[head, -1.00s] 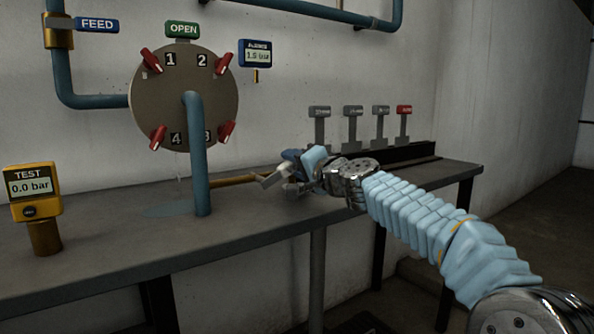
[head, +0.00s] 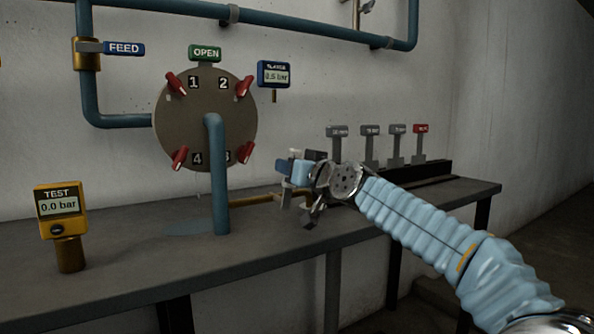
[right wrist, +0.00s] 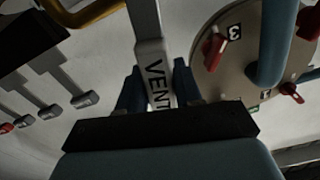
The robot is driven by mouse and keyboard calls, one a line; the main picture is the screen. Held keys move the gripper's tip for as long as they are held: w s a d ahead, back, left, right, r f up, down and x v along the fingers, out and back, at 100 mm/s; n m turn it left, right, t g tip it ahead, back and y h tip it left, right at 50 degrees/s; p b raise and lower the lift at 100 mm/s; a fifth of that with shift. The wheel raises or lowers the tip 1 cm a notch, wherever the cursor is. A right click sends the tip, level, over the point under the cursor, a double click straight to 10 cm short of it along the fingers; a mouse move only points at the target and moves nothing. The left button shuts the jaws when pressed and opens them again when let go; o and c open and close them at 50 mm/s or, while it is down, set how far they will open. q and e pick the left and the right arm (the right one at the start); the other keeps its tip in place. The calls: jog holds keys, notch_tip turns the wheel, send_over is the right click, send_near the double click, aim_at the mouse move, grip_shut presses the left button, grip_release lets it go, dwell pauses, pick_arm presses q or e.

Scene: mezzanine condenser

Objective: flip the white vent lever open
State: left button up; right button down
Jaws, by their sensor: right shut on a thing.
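The white vent lever (right wrist: 154,70), marked VENT, runs between the two dark fingers of my right gripper (right wrist: 156,82) in the right wrist view. The gripper is shut on it. In the head view my right gripper (head: 292,186) is above the bench, right of the round plate. A small pale piece (head: 294,154) shows at its upper edge, probably the lever's end; the gripper hides most of the lever there. My left gripper is not in view.
A round plate (head: 190,125) with red knobs stands behind a blue pipe (head: 217,190). The blue gauge (head: 274,74) seems to read 0.5 bar; the yellow TEST gauge (head: 58,207) reads 0.0 bar. Several tagged levers (head: 370,140) stand to the right. The bench front (head: 130,270) is clear.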

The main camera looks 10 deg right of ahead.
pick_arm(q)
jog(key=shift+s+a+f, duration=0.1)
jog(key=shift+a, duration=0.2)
pick_arm(e)
jog(key=shift+s+a+n, duration=0.25)
jog(key=shift+a+n, duration=0.6)
jog(key=shift+n, duration=0.35)
jog(key=shift+f, duration=0.1)
jog(key=c, duration=0.8)
grip_release()
jog(key=shift+c, duration=0.2)
jog(key=shift+s, duration=0.15)
pick_arm(q)
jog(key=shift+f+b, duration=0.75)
jog(key=shift+b, duration=0.1)
pick_arm(e)
jog(key=v, duration=1.3)
jog(key=shift+s, duration=0.3)
jog(key=shift+d, duration=0.1)
